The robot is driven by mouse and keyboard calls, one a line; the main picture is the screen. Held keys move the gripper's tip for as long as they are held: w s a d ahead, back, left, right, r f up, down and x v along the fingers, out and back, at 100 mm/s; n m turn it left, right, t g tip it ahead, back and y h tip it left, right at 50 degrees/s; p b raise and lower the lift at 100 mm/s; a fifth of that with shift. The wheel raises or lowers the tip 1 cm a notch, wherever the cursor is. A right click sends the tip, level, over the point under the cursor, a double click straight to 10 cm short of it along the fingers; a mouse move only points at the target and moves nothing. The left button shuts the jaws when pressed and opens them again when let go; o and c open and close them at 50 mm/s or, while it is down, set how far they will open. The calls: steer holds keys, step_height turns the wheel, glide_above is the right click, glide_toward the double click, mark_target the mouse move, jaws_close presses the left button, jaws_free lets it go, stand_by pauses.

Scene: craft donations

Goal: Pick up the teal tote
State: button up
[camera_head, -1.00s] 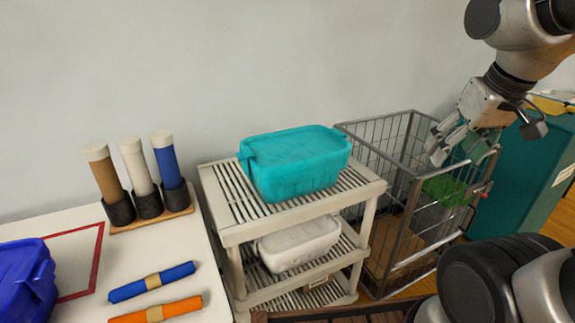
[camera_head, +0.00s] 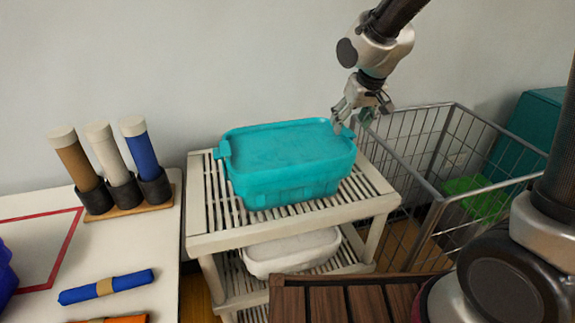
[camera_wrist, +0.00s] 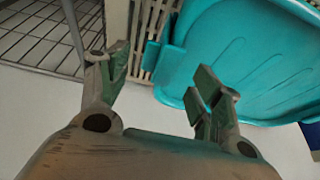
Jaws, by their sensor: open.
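The teal tote (camera_head: 285,175) sits lidded and upright on the top shelf of a pale slatted rack (camera_head: 225,238). It has a small handle tab at each end. My gripper (camera_head: 355,122) is open and empty, just above and beside the tote's right end. In the wrist view my open fingers (camera_wrist: 158,95) frame the gap by the tote's end tab, and the tote (camera_wrist: 245,55) fills the upper right. The tab (camera_wrist: 165,58) shows just beyond and between the fingertips. I cannot tell whether any finger touches it.
A wire cage cart (camera_head: 405,150) stands right of the rack, with a green item (camera_head: 475,198) inside. A white bin (camera_head: 290,252) sits on the lower shelf. A white table (camera_head: 120,255) at left holds upright rolls (camera_head: 110,165) and a blue roll (camera_head: 107,287).

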mark_target(347, 130)
steer(key=x, duration=0.3)
steer(key=shift+w+f, duration=0.1)
jaws_close()
